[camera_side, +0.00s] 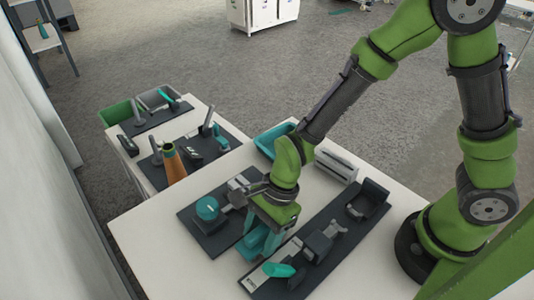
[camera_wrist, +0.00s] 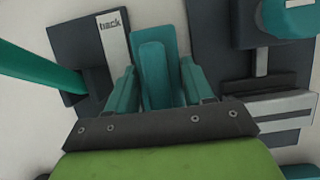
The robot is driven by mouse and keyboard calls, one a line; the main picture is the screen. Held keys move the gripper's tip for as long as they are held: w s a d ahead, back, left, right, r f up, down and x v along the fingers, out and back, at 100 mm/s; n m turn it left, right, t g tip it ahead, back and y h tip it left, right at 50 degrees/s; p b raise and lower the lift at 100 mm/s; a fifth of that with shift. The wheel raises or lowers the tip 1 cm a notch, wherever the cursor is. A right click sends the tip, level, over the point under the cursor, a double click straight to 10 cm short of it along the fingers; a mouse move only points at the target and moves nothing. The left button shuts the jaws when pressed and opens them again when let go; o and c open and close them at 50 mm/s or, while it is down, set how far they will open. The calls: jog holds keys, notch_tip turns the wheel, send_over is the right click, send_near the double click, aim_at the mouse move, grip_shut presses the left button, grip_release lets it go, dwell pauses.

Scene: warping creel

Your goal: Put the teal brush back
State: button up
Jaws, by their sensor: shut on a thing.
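The teal brush (camera_wrist: 153,70) is between the two teal fingers of my gripper (camera_wrist: 156,92) in the wrist view. It has a narrow raised handle on a wider teal block. My gripper (camera_side: 263,236) is shut on it, low over the near table, between the left dark mat and the long dark board. In the side view the fingers and wrist hide much of the brush. I cannot tell whether its underside touches the surface. A white label strip (camera_wrist: 114,42) with partly readable lettering lies just left of the brush in the wrist view.
The long dark board (camera_side: 335,235) holds a teal-handled tool (camera_side: 279,270) and dark holders. A round teal-topped item (camera_side: 207,208) stands on the left mat (camera_side: 222,241). A teal tray (camera_side: 270,138) and an orange cone (camera_side: 173,163) stand farther back. The table's front left is bare.

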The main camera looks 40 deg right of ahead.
jog(key=shift+f, duration=0.1)
jog(key=o, duration=1)
jog(key=shift+w, duration=0.1)
jog(key=shift+w+d+r, duration=0.1)
jog(key=shift+r, duration=0.4)
jog(key=v, duration=1.1)
jog(key=shift+r, duration=0.1)
jog(key=s+d+r+n+t+h, duration=0.1)
jog(key=s+d+r+n+t, duration=0.1)
jog(key=d+r+n, duration=0.4)
jog(key=s+d+r+n+t+h, duration=0.1)
jog(key=s+d+r+n+t, duration=0.1)
jog(key=d+r+n+t, duration=0.3)
jog(key=shift+d+r+n+h, duration=0.45)
jog(key=shift+d+n, duration=1.05)
jog(key=shift+d, duration=1.75)
